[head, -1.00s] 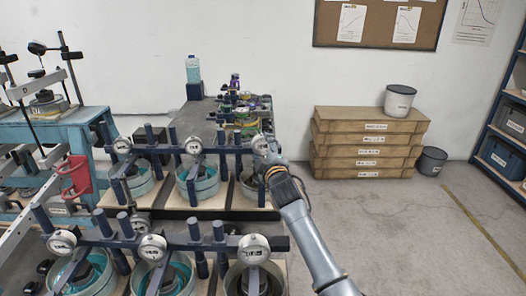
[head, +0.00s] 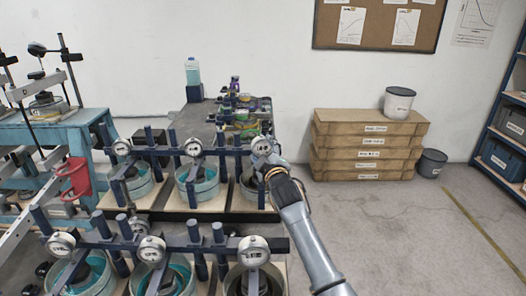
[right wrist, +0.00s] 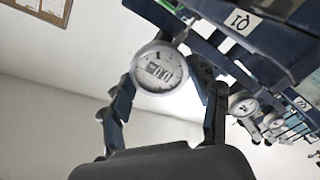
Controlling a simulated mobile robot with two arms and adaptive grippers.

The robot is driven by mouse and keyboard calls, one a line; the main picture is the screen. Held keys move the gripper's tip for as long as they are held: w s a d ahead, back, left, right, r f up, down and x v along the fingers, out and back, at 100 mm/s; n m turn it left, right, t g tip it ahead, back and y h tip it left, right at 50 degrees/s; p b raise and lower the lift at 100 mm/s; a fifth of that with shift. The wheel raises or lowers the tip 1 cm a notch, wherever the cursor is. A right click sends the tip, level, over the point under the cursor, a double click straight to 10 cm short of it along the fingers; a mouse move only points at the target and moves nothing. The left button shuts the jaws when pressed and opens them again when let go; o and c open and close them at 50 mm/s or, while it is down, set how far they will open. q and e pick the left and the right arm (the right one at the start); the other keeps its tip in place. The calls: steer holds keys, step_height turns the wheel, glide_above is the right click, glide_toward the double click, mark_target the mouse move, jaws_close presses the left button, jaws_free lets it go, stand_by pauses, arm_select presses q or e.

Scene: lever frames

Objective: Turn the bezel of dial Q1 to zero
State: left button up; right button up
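Dial Q1 (right wrist: 159,70) is a round white gauge with a digital readout and a pale bezel. It shows close up in the right wrist view, its digits tilted and too blurred to read surely. A Q1 label (right wrist: 243,22) is on the blue bar beside it. My right gripper (right wrist: 170,92) has one finger on each side of the dial. The left finger is close to the rim, with contact unclear; a gap shows at the right finger. In the head view, the right gripper (head: 267,160) is just below the dial (head: 262,146) at the back row's right end. My left gripper is not in view.
Wooden crates (head: 365,145) stand behind at right. The floor right of my arm is clear.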

steer(key=o, duration=0.3)
steer(key=v, duration=1.2)
steer(key=shift+f, duration=0.1)
steer(key=shift+s+f, duration=0.1)
